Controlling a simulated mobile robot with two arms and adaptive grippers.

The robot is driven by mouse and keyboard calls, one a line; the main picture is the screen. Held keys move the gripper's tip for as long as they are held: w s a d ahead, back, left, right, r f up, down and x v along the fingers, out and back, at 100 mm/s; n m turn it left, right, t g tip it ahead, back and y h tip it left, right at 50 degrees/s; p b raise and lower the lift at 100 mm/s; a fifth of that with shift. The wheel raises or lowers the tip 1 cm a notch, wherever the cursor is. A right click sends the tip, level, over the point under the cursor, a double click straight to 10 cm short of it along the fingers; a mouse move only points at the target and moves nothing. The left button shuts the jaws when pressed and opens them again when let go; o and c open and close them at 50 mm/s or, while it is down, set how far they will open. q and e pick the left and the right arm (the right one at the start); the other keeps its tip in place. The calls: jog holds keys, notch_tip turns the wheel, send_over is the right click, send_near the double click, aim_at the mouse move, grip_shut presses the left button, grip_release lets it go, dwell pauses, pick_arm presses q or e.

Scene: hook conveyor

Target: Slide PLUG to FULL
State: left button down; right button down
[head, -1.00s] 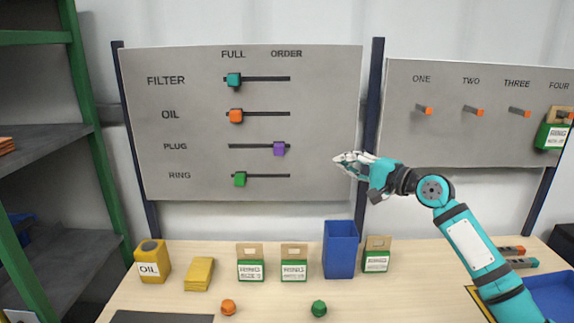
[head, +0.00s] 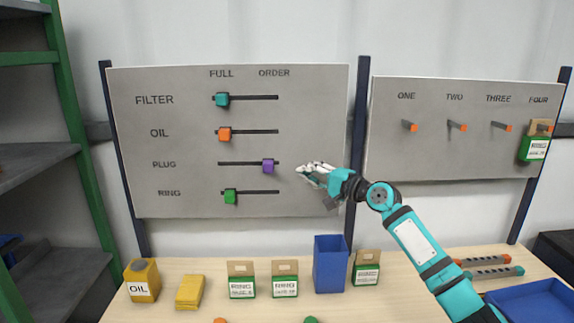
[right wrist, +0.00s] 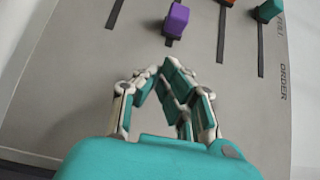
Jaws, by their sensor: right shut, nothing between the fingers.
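The purple PLUG slider (head: 268,166) sits near the ORDER end of its dark slot (head: 235,163) on the grey board (head: 310,110). The FULL label (head: 221,73) stands above the left ends of the slots. My right gripper (head: 302,170) is shut and empty, a little to the right of the purple slider and apart from it. In the right wrist view the purple slider (right wrist: 177,19) is beyond the fingertips (right wrist: 162,68), with a gap of bare board between. My left gripper is not in view.
The FILTER (head: 222,100), OIL (head: 224,134) and RING (head: 231,196) sliders are at the FULL side. A dark post (head: 357,130) stands right of the board. A blue bin (head: 331,264), boxes and an oil can (head: 141,281) stand on the table below.

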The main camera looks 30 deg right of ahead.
aim_at(269, 168)
jog(key=w+a+p, duration=0.2)
jog(key=w, duration=0.1)
jog(key=shift+w+a+r, duration=0.2)
jog(key=shift+w+a, duration=0.1)
jog(key=shift+w+a+p, duration=0.2)
jog(key=shift+a+p, duration=0.1)
jog(key=shift+a, duration=0.25)
jog(key=shift+w+a+f, duration=0.1)
jog(key=shift+f, duration=0.1)
jog(key=w+a+p, duration=0.1)
jog(key=a+p, duration=0.1)
jog(key=a, duration=0.1)
jog(key=w+a+r+p, duration=0.1)
jog(key=p, duration=0.1)
jog(key=shift+w+a, duration=0.2)
jog(key=shift+w, duration=0.1)
jog(key=w+a, duration=0.1)
jog(key=w+a+p, duration=0.1)
jog(key=a, duration=0.1)
jog(key=w+a, duration=0.1)
jog(key=a, duration=0.1)
jog(key=shift+w+a+f+p, duration=0.2)
jog(key=shift+a+f+p, duration=0.05)
jog(key=shift+f+p, duration=0.15)
jog(key=shift+d+f, duration=0.1)
